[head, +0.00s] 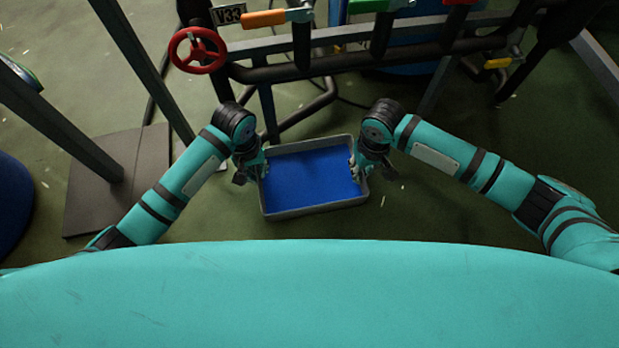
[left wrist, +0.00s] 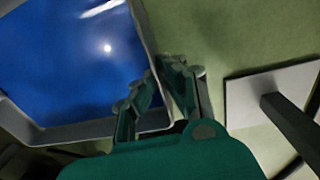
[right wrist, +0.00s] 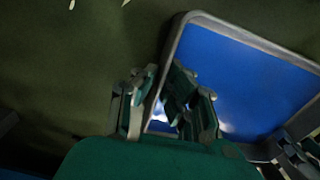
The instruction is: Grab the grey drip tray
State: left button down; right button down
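The grey drip tray (head: 318,208) is a shallow rectangular tray with a blue inside, low at the floor in the head view. My left gripper (head: 263,168) is at its left side wall, and my right gripper (head: 354,166) is at its right side wall. In the left wrist view, the fingers (left wrist: 160,85) stand either side of the tray's wall (left wrist: 146,35), close together on it. In the right wrist view, the fingers (right wrist: 163,85) also straddle the wall (right wrist: 178,38) and look closed on it. The exact finger contact is partly hidden.
A dark pipe frame with a red handwheel (head: 198,50) and coloured valve levers, one orange (head: 264,18), stands just behind the tray. A post on a flat base plate (head: 120,180) stands at left. The green floor (head: 430,215) right of the tray is clear.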

pick_arm(q)
jog(key=shift+r, duration=0.15)
pick_arm(e)
jog(key=shift+r, duration=0.2)
